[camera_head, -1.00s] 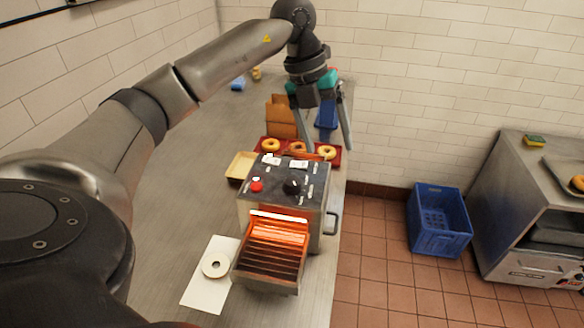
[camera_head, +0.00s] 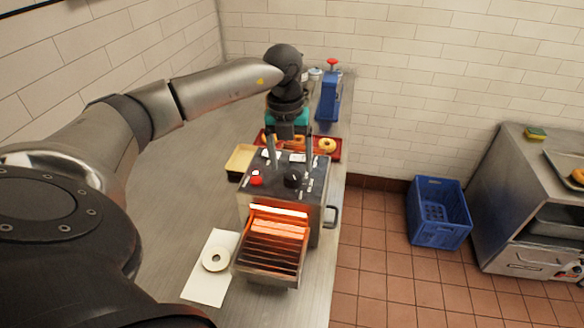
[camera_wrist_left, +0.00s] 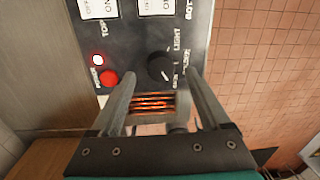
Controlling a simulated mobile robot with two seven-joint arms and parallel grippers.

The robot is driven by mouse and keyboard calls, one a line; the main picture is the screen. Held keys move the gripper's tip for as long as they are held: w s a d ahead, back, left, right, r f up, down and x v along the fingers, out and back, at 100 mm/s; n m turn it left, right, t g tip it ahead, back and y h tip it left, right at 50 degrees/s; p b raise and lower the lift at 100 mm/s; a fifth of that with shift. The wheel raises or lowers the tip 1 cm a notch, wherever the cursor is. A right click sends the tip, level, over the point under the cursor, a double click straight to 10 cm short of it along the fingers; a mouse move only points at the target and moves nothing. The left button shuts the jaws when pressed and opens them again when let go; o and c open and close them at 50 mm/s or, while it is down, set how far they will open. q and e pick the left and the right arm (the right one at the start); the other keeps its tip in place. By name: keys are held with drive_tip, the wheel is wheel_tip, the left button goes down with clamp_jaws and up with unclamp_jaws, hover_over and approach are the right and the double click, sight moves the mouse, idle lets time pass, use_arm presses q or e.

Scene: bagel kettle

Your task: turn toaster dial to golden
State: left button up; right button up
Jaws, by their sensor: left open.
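The toaster (camera_head: 325,200) is a dark steel box on the counter, with a glowing orange interior. Its black round dial (camera_head: 292,180) sits on the top panel, beside a red button (camera_head: 256,178). In the left wrist view the dial (camera_wrist_left: 160,68) has a pale pointer mark and small labels around it; "LIGHT" is readable, the others are not clear. My left gripper (camera_head: 291,167) is open and points down over the panel. In the wrist view its fingertips (camera_wrist_left: 162,76) lie on either side of the dial; contact cannot be told. My right gripper is not in view.
A slatted rack (camera_head: 268,258) sticks out of the toaster's front. A red tray (camera_head: 337,148) with bagels and a blue slicer-like device (camera_head: 328,98) stand behind. A blue crate (camera_head: 440,212) is on the floor.

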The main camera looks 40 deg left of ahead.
sight(293, 179)
use_arm(q)
drive_tip(key=shift+d+f, duration=0.1)
drive_tip(key=shift+f, duration=1.35)
drive_tip(key=shift+c, duration=0.2)
clamp_jaws()
drive_tip(key=shift+n, duration=0.3)
drive_tip(key=n+p, duration=0.2)
drive_tip(key=n, duration=0.3)
drive_tip(key=shift+r, duration=0.1)
drive_tip(key=n+p, duration=0.1)
drive_tip(key=n, duration=0.5)
drive_tip(key=shift+y, duration=0.3)
drive_tip(key=shift+p, duration=0.3)
